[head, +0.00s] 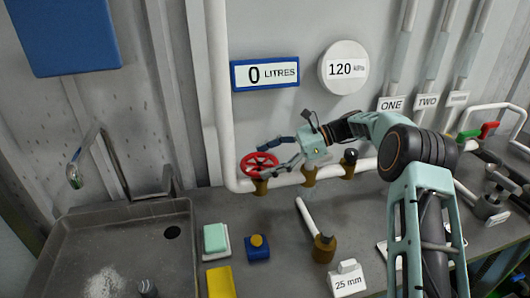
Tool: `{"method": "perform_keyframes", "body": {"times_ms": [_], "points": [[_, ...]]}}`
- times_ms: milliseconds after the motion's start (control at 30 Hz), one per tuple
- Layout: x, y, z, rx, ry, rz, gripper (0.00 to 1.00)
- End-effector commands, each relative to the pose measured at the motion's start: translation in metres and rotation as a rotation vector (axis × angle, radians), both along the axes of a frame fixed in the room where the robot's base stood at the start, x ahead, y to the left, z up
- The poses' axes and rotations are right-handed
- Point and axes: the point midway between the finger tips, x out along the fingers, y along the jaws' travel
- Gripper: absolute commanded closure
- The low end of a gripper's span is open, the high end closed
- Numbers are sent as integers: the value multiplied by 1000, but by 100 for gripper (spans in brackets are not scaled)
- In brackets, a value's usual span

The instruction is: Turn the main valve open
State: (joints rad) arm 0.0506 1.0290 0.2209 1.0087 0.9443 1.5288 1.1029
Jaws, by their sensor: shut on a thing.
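A red round valve wheel (259,165) sits on a brass fitting (261,187) on the white pipe, left of centre in the head view. It is the likely main valve, though no label on it can be read. My gripper (276,158) reaches in from the right, with its fingers at the wheel's right edge. The fingers are shut on the wheel's rim, and they hide a little of that edge.
A sign reading 0 LITRES (265,73) and a round 120 kPa gauge (343,68) hang above. A black-knobbed fitting (349,157) stands right of my gripper. A sink (60,235), sponge (215,238) and brass-headed tool (324,247) occupy the counter below.

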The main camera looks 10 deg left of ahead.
Motion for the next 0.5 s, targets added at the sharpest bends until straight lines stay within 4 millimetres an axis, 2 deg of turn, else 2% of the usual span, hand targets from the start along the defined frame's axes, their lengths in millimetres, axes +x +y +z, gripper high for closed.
{"method": "perform_keyframes", "body": {"times_ms": [500], "points": [[1, 2, 0, 1, 1, 117, 42]]}}
